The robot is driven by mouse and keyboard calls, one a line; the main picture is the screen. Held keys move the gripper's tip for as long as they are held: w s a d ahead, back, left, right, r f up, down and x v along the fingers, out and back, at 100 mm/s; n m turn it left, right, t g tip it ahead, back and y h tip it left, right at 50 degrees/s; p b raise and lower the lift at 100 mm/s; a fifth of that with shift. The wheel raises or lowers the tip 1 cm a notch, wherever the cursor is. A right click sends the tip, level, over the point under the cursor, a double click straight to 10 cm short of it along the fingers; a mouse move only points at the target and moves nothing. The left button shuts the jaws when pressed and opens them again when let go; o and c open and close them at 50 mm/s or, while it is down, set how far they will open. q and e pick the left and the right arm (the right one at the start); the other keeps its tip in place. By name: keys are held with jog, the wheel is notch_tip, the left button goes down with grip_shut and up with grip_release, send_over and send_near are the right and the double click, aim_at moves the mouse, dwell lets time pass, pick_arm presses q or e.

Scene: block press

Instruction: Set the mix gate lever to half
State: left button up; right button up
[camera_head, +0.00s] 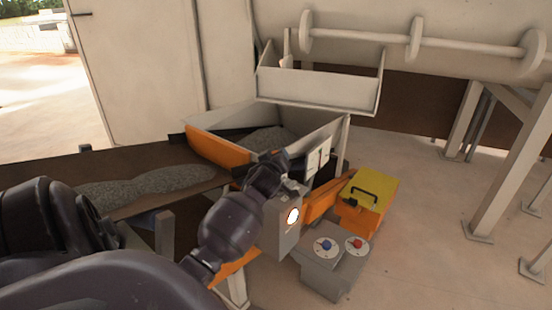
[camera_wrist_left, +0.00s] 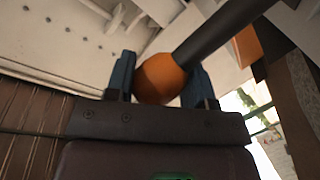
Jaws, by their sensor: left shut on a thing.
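The mix gate lever shows in the left wrist view as a dark rod with an orange ball knob (camera_wrist_left: 160,78). My left gripper (camera_wrist_left: 162,84) is shut on this knob, with a blue finger on each side of it. The rod runs up and to the right from the knob. In the head view my left arm reaches in from the left, and its wrist is at the front of the hopper (camera_head: 320,128). There the arm hides the lever and knob, so I cannot tell the lever's setting. My right gripper is in neither view.
A belt with grey gravel (camera_head: 150,185) leads to the hopper. A grey box with a round lit face (camera_head: 292,216) stands beside my wrist. Right of it are a grey console (camera_head: 325,268) with blue and red knobs and a yellow-orange toolbox (camera_head: 368,195).

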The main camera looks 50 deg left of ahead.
pick_arm(q)
jog(key=shift+w+d+r, duration=0.15)
jog(key=shift+d, duration=0.05)
jog(key=o, duration=1.2)
jog(key=shift+c, duration=0.2)
jog(key=p+v, duration=0.1)
jog(key=v, duration=1)
